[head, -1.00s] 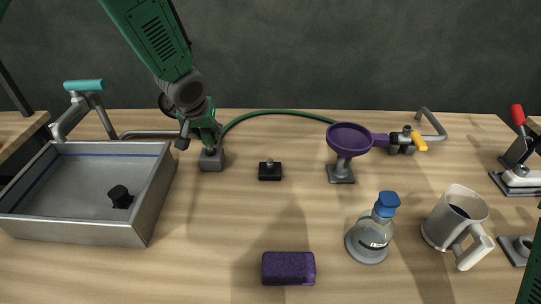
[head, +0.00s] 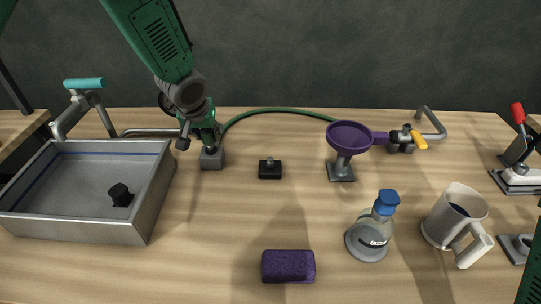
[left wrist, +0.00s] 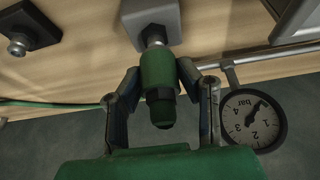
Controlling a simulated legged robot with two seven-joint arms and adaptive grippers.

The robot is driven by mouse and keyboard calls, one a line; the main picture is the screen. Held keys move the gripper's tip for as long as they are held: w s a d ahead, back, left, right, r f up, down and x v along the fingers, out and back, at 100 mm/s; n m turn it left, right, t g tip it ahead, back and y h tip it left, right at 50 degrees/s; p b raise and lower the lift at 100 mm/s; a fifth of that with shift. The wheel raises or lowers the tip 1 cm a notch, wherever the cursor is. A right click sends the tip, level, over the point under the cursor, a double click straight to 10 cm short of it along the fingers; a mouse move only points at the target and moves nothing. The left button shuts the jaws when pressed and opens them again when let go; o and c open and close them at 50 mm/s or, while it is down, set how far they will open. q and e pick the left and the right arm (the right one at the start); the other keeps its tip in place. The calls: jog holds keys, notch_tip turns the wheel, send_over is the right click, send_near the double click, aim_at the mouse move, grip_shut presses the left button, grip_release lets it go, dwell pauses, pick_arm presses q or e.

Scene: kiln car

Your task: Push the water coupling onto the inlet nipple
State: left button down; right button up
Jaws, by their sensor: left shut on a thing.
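My left gripper (head: 203,135) is shut on the green water coupling (left wrist: 158,75), with a finger on each side of it. The coupling is lined up with the metal inlet nipple (left wrist: 153,38) on the grey block (left wrist: 172,16). The coupling's end meets the nipple, and part of the nipple's metal shows between coupling and block. I cannot tell how far on the coupling is. In the head view the grey block (head: 211,162) stands right of the sink, and the gripper mostly hides the coupling. My right gripper is not in view.
A black block with a stud (head: 270,170) stands just right of the grey block. A green hose (head: 270,111) runs behind. A pressure gauge (left wrist: 253,119) is beside the fingers. The sink (head: 150,205) is left; a funnel (head: 350,138), bottle (head: 369,240) and mug (head: 450,220) are right.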

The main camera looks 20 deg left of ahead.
pick_arm(q)
jog(key=shift+f+b, duration=0.5)
jog(key=shift+f, duration=0.35)
jog(key=c, duration=1.1)
grip_release()
jog(key=shift+o, duration=0.2)
jog(key=shift+p+v, duration=3.15)
jog(key=shift+v, duration=0.9)
